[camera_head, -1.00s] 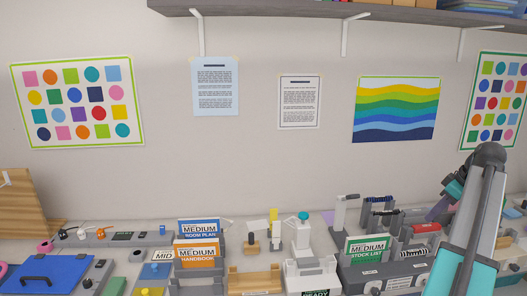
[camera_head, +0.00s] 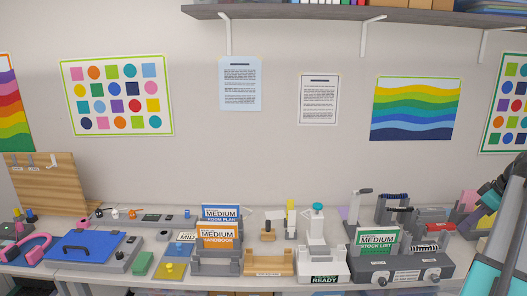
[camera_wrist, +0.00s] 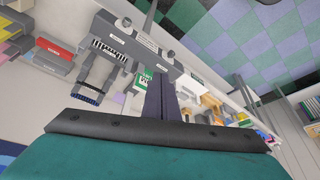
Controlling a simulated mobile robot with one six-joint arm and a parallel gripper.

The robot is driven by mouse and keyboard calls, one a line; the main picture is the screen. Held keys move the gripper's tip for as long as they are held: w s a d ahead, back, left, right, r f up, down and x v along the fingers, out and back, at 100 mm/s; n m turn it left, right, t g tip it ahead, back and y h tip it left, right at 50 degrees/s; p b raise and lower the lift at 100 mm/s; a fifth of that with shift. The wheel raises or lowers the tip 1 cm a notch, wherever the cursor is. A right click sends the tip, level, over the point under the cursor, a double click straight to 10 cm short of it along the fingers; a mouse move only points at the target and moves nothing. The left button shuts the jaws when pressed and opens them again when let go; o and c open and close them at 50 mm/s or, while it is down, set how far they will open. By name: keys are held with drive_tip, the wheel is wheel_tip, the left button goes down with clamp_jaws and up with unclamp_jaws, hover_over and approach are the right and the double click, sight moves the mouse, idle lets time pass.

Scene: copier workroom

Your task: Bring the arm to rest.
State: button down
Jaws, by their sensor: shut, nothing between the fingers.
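My gripper (camera_wrist: 160,84) shows in the wrist view as dark fingers close together beyond the dark bar and teal housing. The fingers are shut and hold nothing. In the head view my arm is at the right edge, partly cut off by the frame, and I cannot make out the gripper there. The wrist view looks across the workbench at a tilt, with the floor beyond it.
The bench carries a green-fronted stock list holder (camera_head: 377,243), an orange handbook holder (camera_head: 216,236), a blue lidded box (camera_head: 72,247) and a wooden board (camera_head: 45,184). A grey shelf (camera_head: 340,14) overhangs at the top. The checkered floor (camera_wrist: 265,40) is clear.

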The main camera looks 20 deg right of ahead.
drive_tip(key=w+a+f+n+g+y+b, duration=0.1)
drive_tip(key=w+a+f+n+y+b, duration=0.1)
drive_tip(key=w+a+f, duration=0.7)
drive_tip(key=w+a+f+n+g+y+b, duration=0.1)
drive_tip(key=w+a+f+b, duration=0.1)
drive_tip(key=w+a+f, duration=0.75)
drive_tip(key=a+f+n+g+y+b, duration=0.1)
drive_tip(key=a+f+g+b, duration=0.1)
drive_tip(key=a+f, duration=0.9)
drive_tip(key=a+f+n+g+b, duration=0.1)
drive_tip(key=a+f+g, duration=0.1)
drive_tip(key=a+f, duration=0.95)
drive_tip(key=s+a+f+g+b, duration=0.2)
drive_tip(key=s+a+f, duration=0.5)
drive_tip(key=f, duration=0.4)
drive_tip(key=s+a+f+g+b, duration=0.2)
drive_tip(key=s+a+f, duration=0.3)
drive_tip(key=a+f, duration=0.6)
drive_tip(key=s+a+f+m+h+b, duration=0.1)
drive_tip(key=s+f+m+h, duration=0.1)
drive_tip(key=s+f, duration=0.4)
drive_tip(key=s+a+f+m+h+b, duration=0.1)
drive_tip(key=s+f+m, duration=0.4)
drive_tip(key=s, duration=0.8)
wheel_tip(320, 180, down, 2)
drive_tip(key=shift+a+f+h, duration=0.1)
drive_tip(key=shift+a+h, duration=0.5)
drive_tip(key=shift+h, duration=0.4)
